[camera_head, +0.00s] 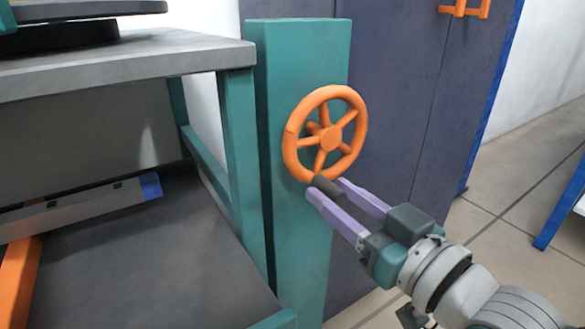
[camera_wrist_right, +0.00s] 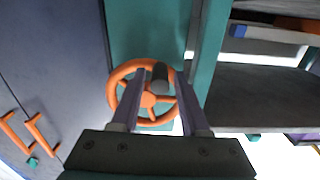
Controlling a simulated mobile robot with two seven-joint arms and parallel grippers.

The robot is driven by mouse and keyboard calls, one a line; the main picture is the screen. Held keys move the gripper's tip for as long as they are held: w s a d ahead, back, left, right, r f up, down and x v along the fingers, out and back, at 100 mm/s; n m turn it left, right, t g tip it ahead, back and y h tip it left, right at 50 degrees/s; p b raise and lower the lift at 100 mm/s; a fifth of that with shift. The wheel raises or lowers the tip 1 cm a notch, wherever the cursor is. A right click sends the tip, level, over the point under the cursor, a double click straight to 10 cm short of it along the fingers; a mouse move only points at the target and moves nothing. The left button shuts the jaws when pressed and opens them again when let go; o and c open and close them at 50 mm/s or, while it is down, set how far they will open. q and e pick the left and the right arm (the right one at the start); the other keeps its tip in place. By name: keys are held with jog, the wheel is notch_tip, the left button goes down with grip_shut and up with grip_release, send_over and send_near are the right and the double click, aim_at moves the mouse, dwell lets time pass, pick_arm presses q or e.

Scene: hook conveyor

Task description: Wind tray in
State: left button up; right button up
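An orange handwheel (camera_head: 325,136) with several spokes is mounted on a teal post (camera_head: 300,240). A dark cylindrical handle (camera_head: 328,186) sticks out from the bottom of its rim. My right gripper (camera_head: 328,188) is open, with its two purple fingers on either side of the handle. In the right wrist view, the handle (camera_wrist_right: 160,75) shows between the fingers with a gap on each side. The wheel (camera_wrist_right: 128,95) is partly hidden there behind the fingers. My left gripper is not in view. I cannot identify the tray for certain.
A grey-topped bench (camera_head: 130,60) with a teal frame stands left of the post. A grey bar with a blue end (camera_head: 90,208) lies above its lower shelf (camera_head: 150,255). A dark blue cabinet (camera_head: 400,100) with orange handles (camera_head: 465,9) stands behind.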

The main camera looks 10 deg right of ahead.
grip_shut()
dwell(1.1)
